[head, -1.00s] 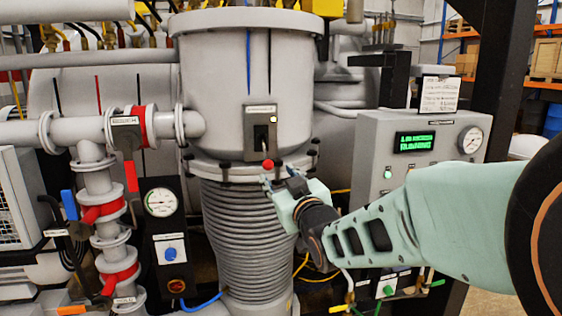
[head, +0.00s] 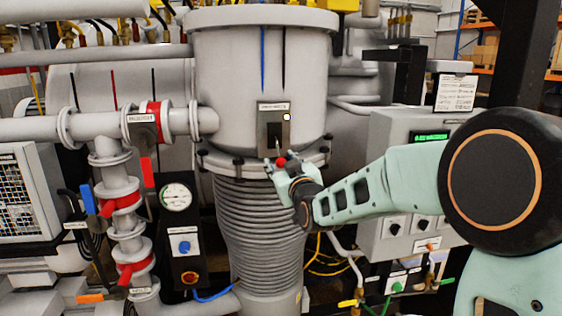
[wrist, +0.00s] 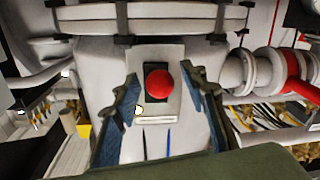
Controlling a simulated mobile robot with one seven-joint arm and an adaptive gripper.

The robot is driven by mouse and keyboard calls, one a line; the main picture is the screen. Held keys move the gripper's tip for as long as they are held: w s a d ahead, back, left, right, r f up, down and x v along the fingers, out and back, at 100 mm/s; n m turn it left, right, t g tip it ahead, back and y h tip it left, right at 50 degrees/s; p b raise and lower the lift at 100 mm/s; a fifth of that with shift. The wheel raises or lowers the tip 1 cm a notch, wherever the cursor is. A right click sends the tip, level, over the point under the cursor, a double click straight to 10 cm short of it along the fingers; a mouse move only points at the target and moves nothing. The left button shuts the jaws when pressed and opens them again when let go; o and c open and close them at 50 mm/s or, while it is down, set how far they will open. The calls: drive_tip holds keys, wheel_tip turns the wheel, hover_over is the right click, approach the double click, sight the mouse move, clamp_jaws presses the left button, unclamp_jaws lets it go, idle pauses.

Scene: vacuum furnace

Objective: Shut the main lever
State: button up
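The main lever is a short stem with a red ball knob (head: 281,161), sticking out and down from a dark slot in a grey switch plate (head: 264,130) on the front of the chamber. A small pale lamp shows on the plate's right side. My gripper (head: 284,170) is just below and in front of the knob. In the wrist view, the red knob (wrist: 159,84) shows between my two blue-padded fingers, with clear gaps on both sides. My gripper is open and holds nothing. The stem is hidden behind the knob in the wrist view.
A ribbed bellows column (head: 258,230) stands below the chamber flange. Pipes with a red-handled valve (head: 148,172) and a gauge panel (head: 176,198) are at the left. A control box (head: 385,160) with a green display stands at the right, behind my arm.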

clamp_jaws()
idle(0.3)
